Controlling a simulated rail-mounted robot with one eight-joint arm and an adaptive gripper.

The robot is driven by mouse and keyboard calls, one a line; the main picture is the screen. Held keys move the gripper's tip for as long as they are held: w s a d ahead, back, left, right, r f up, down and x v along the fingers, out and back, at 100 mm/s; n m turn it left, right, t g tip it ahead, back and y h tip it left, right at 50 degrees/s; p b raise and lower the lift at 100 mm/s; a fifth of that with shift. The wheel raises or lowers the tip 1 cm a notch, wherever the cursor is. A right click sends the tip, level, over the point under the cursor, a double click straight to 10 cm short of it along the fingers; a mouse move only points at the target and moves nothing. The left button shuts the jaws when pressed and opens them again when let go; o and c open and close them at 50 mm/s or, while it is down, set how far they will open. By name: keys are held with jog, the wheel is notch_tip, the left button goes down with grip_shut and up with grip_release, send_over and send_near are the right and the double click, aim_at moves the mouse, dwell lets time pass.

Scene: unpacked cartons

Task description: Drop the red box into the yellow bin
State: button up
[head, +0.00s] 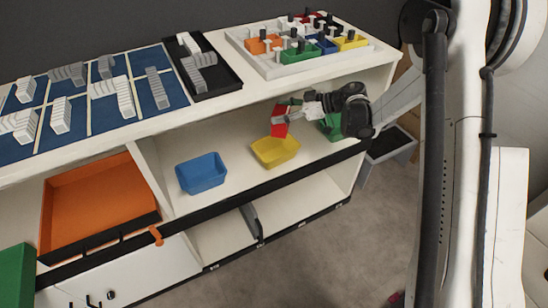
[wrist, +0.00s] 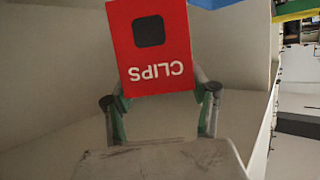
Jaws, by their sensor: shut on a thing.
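The red box (head: 280,122) is held in my gripper (head: 291,106) above the yellow bin (head: 276,153), near its back side. Its lower end appears close to the bin's rim; the head view does not show clearly whether they touch. In the wrist view the red box (wrist: 152,45) shows a dark square and the word CLIPS upside down. My gripper (wrist: 160,92) is shut on it, with a finger at each side and the tips partly hidden behind the box. The bin's inside looks empty where visible.
A blue bin (head: 201,174) stands left of the yellow one on the same shelf, and a green bin (head: 331,126) stands right, partly behind my arm. The upper shelf (head: 215,108) overhangs behind. An orange tray (head: 95,208) lies further left.

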aim_at(288, 124)
jog(key=shift+f+b, duration=1.1)
jog(key=shift+f, duration=1.85)
jog(key=o, duration=1.3)
jog(key=shift+d, duration=0.1)
jog(key=v, duration=1.2)
jog(key=shift+r, duration=0.15)
